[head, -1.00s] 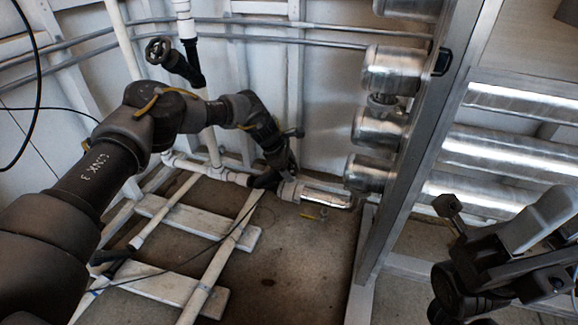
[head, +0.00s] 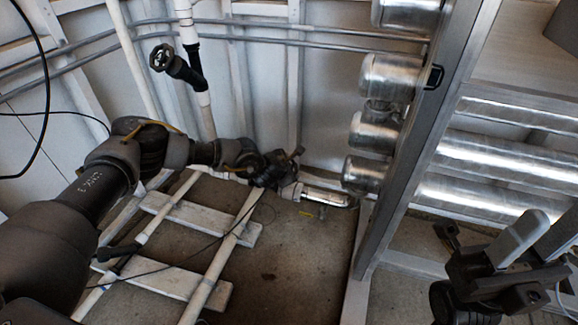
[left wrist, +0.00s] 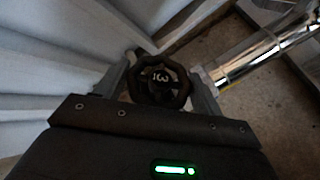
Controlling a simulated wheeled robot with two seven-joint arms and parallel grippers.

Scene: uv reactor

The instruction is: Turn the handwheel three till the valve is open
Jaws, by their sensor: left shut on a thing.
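Handwheel three (left wrist: 160,82) is a dark, roughly octagonal wheel with a white "3" on its hub. In the left wrist view the "3" is seen rotated, and the wheel sits between my two finger plates. My left gripper (left wrist: 162,88) is shut on the wheel's rim. In the head view my left gripper (head: 284,168) is low by the wall, at the end of the white and metal pipe, and the wheel is mostly hidden by it. My right gripper (head: 495,255) is at the lower right, away from the wheel; its jaw gap is unclear.
Another dark handwheel (head: 162,58) is on the white vertical pipe at the upper left. Shiny metal cylinders (head: 372,130) and a grey frame post (head: 405,165) stand right of the left gripper. White floor pipes (head: 225,260) run below my left arm.

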